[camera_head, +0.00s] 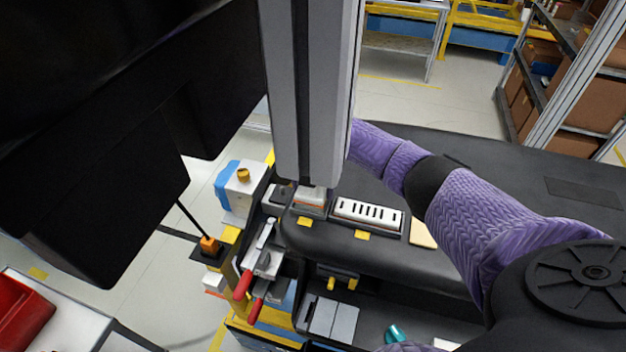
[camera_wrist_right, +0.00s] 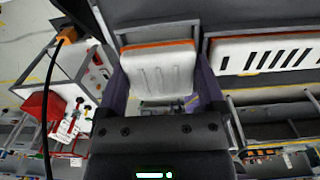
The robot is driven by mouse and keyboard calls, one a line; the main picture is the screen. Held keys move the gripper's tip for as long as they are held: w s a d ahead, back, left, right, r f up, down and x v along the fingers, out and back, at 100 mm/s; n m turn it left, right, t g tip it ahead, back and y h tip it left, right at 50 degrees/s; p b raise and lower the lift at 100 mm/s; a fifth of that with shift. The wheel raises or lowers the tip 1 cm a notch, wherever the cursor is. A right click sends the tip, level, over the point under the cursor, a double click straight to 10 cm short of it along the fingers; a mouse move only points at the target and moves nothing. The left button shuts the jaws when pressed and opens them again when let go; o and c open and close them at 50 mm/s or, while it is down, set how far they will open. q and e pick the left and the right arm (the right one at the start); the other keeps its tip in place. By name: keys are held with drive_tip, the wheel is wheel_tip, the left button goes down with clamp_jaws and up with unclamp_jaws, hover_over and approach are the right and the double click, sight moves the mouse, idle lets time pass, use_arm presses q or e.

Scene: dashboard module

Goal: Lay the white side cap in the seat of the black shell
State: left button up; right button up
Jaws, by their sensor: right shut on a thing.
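The white side cap (camera_wrist_right: 158,72), with an orange strip along its far edge, sits between the purple fingers of my right gripper (camera_wrist_right: 161,90), which is shut on it. In the head view the cap (camera_head: 312,194) shows just below a grey column that hides most of the gripper. The long black shell (camera_head: 470,245) runs across the right of the head view. The cap is at the shell's left end, in line with the slotted white vent panel. I cannot tell whether it rests in the seat or hovers just above. My left gripper is not in view.
The slotted white vent panel (camera_head: 368,215) lies on the shell beside the cap. Yellow tabs mark the shell's near edge. Red-handled clamps (camera_head: 258,265) and a blue-and-white device (camera_head: 240,190) stand at the left. A large black screen-like body (camera_head: 110,130) fills the upper left.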

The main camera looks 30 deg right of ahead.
drive_tip(key=shift+f, duration=0.7)
drive_tip(key=o, duration=1)
drive_tip(key=shift+a, duration=0.1)
drive_tip(key=shift+c, duration=0.2)
drive_tip(key=shift+s+f, duration=0.1)
